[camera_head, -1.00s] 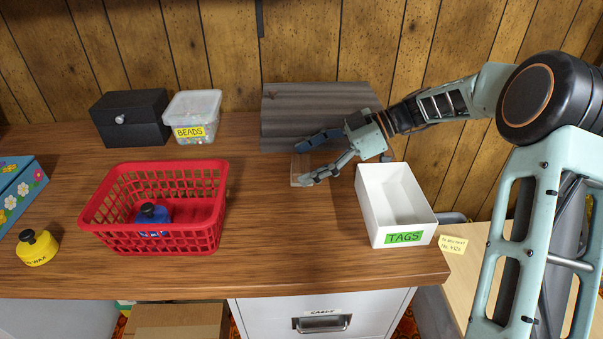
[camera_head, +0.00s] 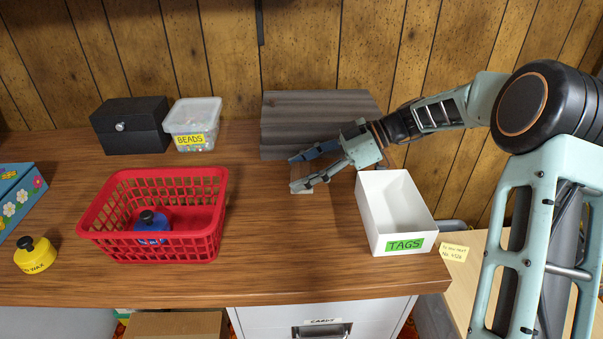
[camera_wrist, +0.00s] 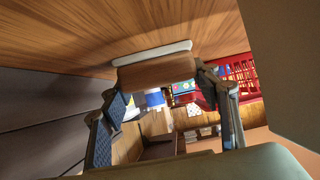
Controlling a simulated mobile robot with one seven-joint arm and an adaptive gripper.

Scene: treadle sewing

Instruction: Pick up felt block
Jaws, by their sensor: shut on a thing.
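The felt block (camera_head: 303,178) is a small brown wooden block on the desk, just in front of the grey ridged board. It shows partly between the fingers of my gripper (camera_head: 296,173). In the wrist view the block (camera_wrist: 155,73) has a wood face and a white strip along its upper edge in the picture. My gripper (camera_wrist: 158,82) is shut on it, one finger at each side. The fingers hide part of the block in the head view. I cannot tell whether it is clear of the desk.
The white TAGS box (camera_head: 423,226) stands right of my gripper. The grey ridged board (camera_head: 285,125) lies behind it. A red basket (camera_head: 165,180) with a blue bottle (camera_head: 152,226) stands to the left. The BEADS tub (camera_head: 192,115) and black box (camera_head: 130,125) stand farther back.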

